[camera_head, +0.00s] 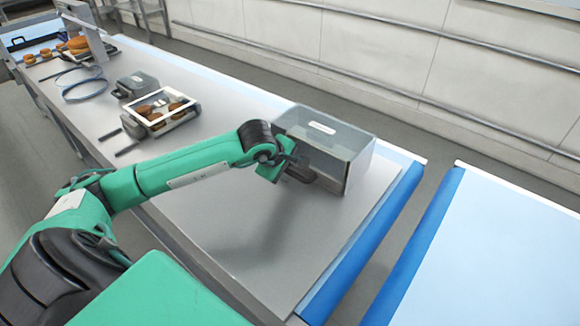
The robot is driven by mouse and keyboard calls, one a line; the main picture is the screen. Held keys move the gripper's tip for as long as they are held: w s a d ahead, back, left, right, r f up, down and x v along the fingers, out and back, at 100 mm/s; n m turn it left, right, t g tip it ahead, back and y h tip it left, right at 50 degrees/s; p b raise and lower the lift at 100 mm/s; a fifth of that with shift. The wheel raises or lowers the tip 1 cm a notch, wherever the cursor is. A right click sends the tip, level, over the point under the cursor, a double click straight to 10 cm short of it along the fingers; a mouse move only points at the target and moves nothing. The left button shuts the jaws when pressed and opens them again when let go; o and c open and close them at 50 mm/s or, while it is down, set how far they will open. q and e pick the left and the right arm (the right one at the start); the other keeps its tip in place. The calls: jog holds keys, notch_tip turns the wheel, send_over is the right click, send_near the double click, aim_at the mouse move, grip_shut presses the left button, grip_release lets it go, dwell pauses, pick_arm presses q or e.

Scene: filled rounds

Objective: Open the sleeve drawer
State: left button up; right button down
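The sleeve drawer (358,162) is a grey box with a translucent-looking top and a small white label. It stands near the right end of the grey worktop. My green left arm reaches across from the left, and its dark gripper (300,174) is at the box's front face, low and toward its left part. The wrist and gripper hide part of that face and any handle there. I cannot tell whether the fingers touch or grip anything. I see no clear gap between the box's front and its body. My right gripper is out of view.
A white-framed tray (160,112) with brown rounds and a dark grey case (137,84) lie to the left. Farther off are a blue cable loop (84,88) and more rounds. The worktop (262,250) before the box is clear. A gap separates it from a pale blue surface (500,250).

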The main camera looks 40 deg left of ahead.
pick_arm(q)
jog(key=shift+x, duration=0.95)
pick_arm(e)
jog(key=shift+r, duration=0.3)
pick_arm(q)
grip_shut()
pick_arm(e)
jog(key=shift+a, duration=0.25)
